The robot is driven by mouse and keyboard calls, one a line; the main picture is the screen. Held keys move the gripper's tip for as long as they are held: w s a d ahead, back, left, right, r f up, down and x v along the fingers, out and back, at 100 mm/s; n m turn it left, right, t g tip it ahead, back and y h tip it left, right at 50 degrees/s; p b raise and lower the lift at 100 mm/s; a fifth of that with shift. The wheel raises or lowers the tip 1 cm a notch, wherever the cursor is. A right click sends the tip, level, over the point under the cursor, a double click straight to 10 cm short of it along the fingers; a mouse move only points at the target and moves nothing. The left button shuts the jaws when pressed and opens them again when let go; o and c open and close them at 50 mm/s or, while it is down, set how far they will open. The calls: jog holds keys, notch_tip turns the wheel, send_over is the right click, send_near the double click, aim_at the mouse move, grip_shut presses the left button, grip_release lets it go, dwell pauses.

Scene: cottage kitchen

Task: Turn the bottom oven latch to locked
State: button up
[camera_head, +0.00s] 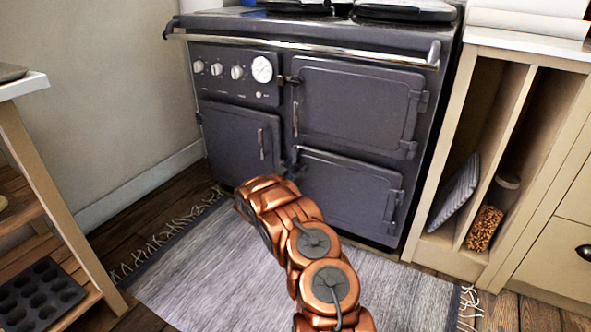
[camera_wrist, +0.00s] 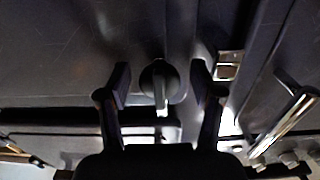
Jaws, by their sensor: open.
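The dark range cooker has a bottom right oven door (camera_head: 345,195), which looks shut. In the wrist view a round dark latch knob (camera_wrist: 157,80) with a pale, narrow lever sits between the fingers of my gripper (camera_wrist: 160,85). The gripper is open, one finger on each side of the knob, with a visible gap on both sides. The lever points down in the wrist picture. In the head view my copper arm reaches to the left edge of the bottom door and hides the latch and most of the gripper there.
A chrome door handle (camera_wrist: 287,122) lies to the right in the wrist view. The upper right oven door (camera_head: 352,100) and left door (camera_head: 240,138) look shut. A rail (camera_head: 310,47) runs across the front. A grey rug (camera_head: 205,265) covers the floor; open shelving (camera_head: 490,150) stands right.

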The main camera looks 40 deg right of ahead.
jog(key=shift+c, duration=0.2)
grip_shut()
dwell(0.3)
